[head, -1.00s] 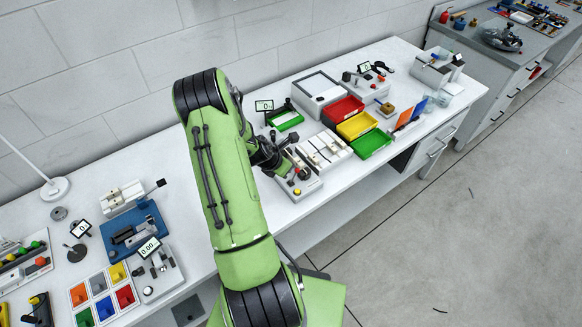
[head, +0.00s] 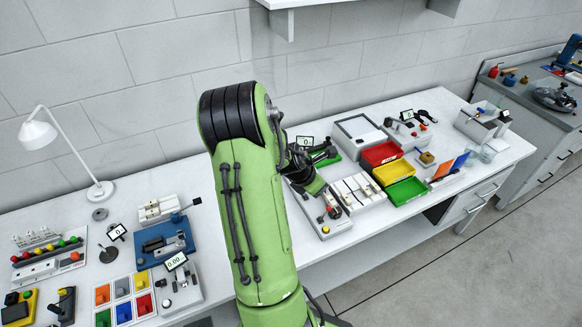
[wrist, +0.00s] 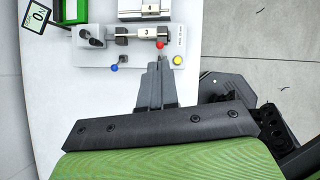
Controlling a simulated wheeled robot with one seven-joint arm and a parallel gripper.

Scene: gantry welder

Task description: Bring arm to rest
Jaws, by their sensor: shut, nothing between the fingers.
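My green arm rises in the middle of the head view and reaches toward the white bench. My gripper (wrist: 158,68) is shut and empty in the wrist view, its grey fingers together. The fingertips are close to the near edge of a grey welder-like fixture (wrist: 97,57), which has a red ball knob, a blue ball knob and a yellow button. Whether they touch it I cannot tell. In the head view the arm hides much of the gripper, and the fixture (head: 334,226) shows just beside and below it.
Red (head: 381,153), yellow (head: 394,171) and green (head: 406,191) bins stand right of the arm. A white block fixture (head: 357,190) is beside them. A lamp (head: 38,134), a blue device (head: 163,241) and coloured squares stand at left. The grey floor (head: 480,270) in front is clear.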

